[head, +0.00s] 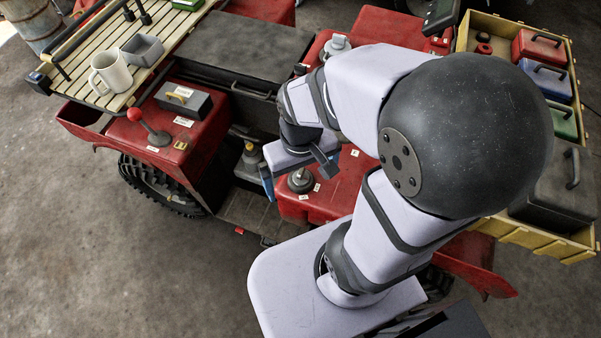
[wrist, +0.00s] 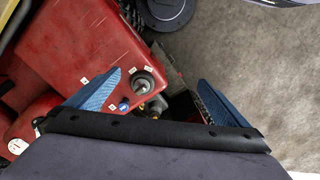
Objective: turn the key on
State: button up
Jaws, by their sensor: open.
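A round dark key switch (head: 301,182) with a pale raised part on top sits on the red body of the quad, with small white labels beside it. It also shows in the wrist view (wrist: 143,84), with labels near its rim. I cannot tell which way the key points. My gripper (head: 296,172) is just behind and above the switch in the head view. In the wrist view my gripper (wrist: 158,96) is open, its blue fingertips wide apart and nothing between them touching. The switch lies between them in the picture, closer to the left finger, and seems lower down.
A red-knobbed lever (head: 136,116) and a grey box (head: 183,99) stand on the left fender. A white mug (head: 110,72) and grey tray (head: 143,49) are on the slatted rack (head: 83,60). A yellow crate (head: 525,236) holds cases at right.

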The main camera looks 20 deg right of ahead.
jog(key=shift+d+r, duration=0.1)
jog(key=shift+r, duration=0.15)
jog(key=c, duration=1)
jog(key=shift+s+d+p, duration=0.15)
jog(key=shift+s+p, duration=0.15)
jog(key=shift+p, duration=0.25)
jog(key=c, duration=0.5)
jog(key=shift+s+d+f+m+g+p, duration=0.15)
jog(key=shift+s+d+f+g+p, duration=0.1)
jog(key=shift+s+g+p, duration=0.2)
jog(key=shift+s+d+f+m+g+p, duration=0.2)
jog(key=shift+s+f+g+p, duration=0.1)
jog(key=shift+s+g, duration=0.15)
jog(key=c, duration=0.4)
jog(key=shift+o, duration=0.2)
jog(key=w+d+f+m+t+p, duration=0.1)
jog(key=w+d+f+m, duration=0.1)
jog(key=w+m, duration=0.6)
jog(key=shift+w+d+f+t+p, duration=0.35)
jog(key=shift+w+d+f+t, duration=0.05)
jog(key=shift+w, duration=1.55)
